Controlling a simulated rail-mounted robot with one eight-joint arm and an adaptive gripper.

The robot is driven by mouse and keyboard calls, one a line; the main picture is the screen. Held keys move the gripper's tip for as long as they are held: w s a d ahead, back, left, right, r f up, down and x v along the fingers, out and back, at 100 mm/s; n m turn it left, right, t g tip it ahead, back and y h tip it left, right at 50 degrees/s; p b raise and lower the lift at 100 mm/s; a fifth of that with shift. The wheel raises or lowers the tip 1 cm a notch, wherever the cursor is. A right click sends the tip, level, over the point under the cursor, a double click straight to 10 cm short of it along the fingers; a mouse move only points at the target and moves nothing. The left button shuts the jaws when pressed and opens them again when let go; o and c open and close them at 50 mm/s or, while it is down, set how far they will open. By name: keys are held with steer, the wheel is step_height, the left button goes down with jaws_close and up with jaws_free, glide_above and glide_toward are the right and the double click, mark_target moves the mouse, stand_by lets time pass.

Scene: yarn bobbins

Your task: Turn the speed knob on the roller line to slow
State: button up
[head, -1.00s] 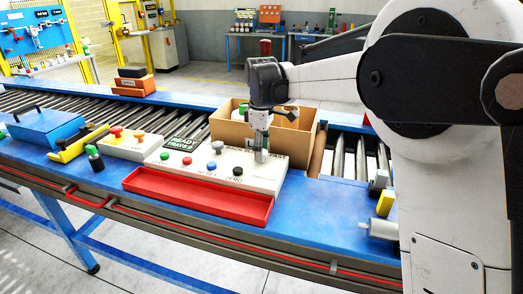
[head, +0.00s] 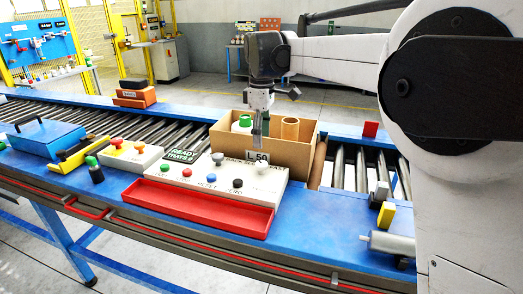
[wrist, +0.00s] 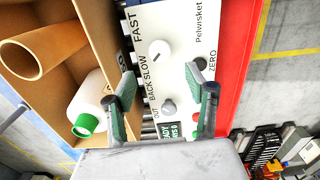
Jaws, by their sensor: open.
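The white control panel (head: 225,182) on the blue bench carries the speed knob. In the wrist view the panel (wrist: 180,25) shows a pale round knob (wrist: 160,50) with a dark pointer line, beside the printed words FAST and SLOW. Which mark the pointer meets is not clear. A grey knob (wrist: 168,107) sits near OUT and BACK. My gripper (head: 258,147) points down above the panel's right end, apart from it. In the wrist view my gripper (wrist: 160,77) is open, its two fingers spread and nothing between them.
A cardboard box (head: 225,140) stands directly behind the panel, with a white-and-green bobbin (wrist: 90,105) and a brown tube (wrist: 35,48). A red tray (head: 200,207) lies in front. A black button (wrist: 200,63) is by ZERO.

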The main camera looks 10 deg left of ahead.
steer(key=shift+r, duration=1.4)
steer(key=shift+d, duration=0.1)
steer(key=s+d+r+m+t, duration=0.1)
steer(key=s+d+m+t, duration=0.2)
steer(key=s+d+m, duration=0.9)
steer(key=s+d+f+m+t+b, duration=0.1)
steer(key=s+d+f+m+t, duration=0.1)
steer(key=s+d+f, duration=0.4)
steer(key=s+d+f+m+t, duration=0.2)
steer(key=s+d+f, duration=0.4)
steer(key=s+d, duration=0.5)
steer(key=s, duration=0.3)
steer(key=shift+s+d+f+b, duration=0.15)
steer(key=shift+s+f+b, duration=0.1)
steer(key=shift+b, duration=0.15)
steer(key=shift+c, duration=0.3)
